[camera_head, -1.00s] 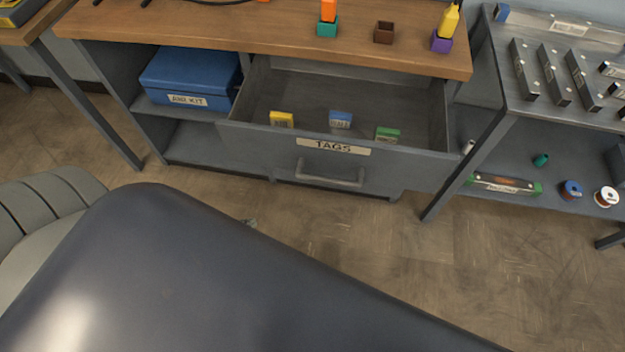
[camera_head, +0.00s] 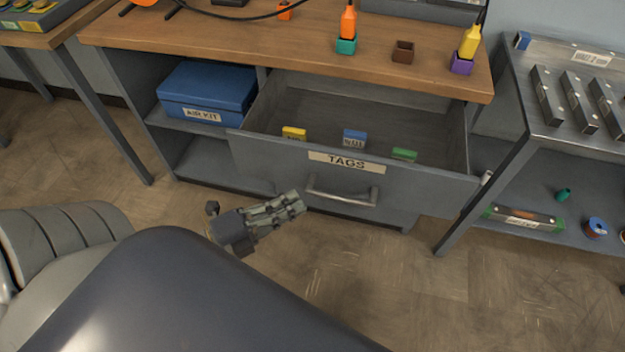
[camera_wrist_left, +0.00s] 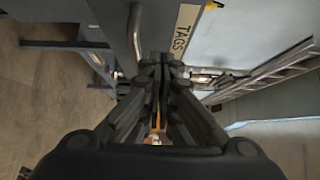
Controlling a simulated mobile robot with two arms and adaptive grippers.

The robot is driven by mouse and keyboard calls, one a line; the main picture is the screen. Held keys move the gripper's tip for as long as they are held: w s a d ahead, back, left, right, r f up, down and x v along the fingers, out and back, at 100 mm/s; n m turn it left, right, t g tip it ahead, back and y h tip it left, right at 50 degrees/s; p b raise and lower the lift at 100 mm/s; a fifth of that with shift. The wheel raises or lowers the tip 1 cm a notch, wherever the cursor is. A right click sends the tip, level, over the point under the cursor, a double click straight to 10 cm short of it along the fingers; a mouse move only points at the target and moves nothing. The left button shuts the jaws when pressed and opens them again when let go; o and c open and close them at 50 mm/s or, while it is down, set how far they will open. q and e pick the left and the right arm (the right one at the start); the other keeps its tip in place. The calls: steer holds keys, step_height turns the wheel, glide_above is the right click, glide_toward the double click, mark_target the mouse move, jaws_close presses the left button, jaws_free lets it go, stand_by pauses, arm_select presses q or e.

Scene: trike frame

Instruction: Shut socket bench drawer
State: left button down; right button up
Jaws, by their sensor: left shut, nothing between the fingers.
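The grey drawer (camera_head: 400,184) of the wooden-topped bench is pulled open. It has a TAGS label, and its bar handle (camera_head: 342,196) is on the front. Inside lie a yellow, a blue and a green tag block. My left gripper (camera_head: 302,202) is shut and empty, just left of the handle and in front of the drawer face; I cannot tell if it touches. In the left wrist view the shut fingers (camera_wrist_left: 160,65) point ahead beside the drawer front (camera_wrist_left: 157,18), with the handle (camera_wrist_left: 136,30) at their left. My right gripper is not in view.
A blue AIR KIT box (camera_head: 207,92) sits on the shelf left of the drawer. A metal rack (camera_head: 510,110) with parts stands at the right. Floor (camera_head: 345,280) in front is clear.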

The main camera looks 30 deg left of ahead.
mark_target(311, 187)
arm_select(q)
steer(key=w, duration=0.3)
steer(key=w+d, duration=0.1)
steer(key=w, duration=0.2)
steer(key=shift+w+d, duration=0.1)
steer(key=shift+d, duration=0.05)
steer(key=shift+w+a, duration=0.2)
steer(key=shift+w, duration=0.45)
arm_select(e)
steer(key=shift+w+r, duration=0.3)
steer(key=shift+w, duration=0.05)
arm_select(q)
steer(key=shift+w, duration=0.1)
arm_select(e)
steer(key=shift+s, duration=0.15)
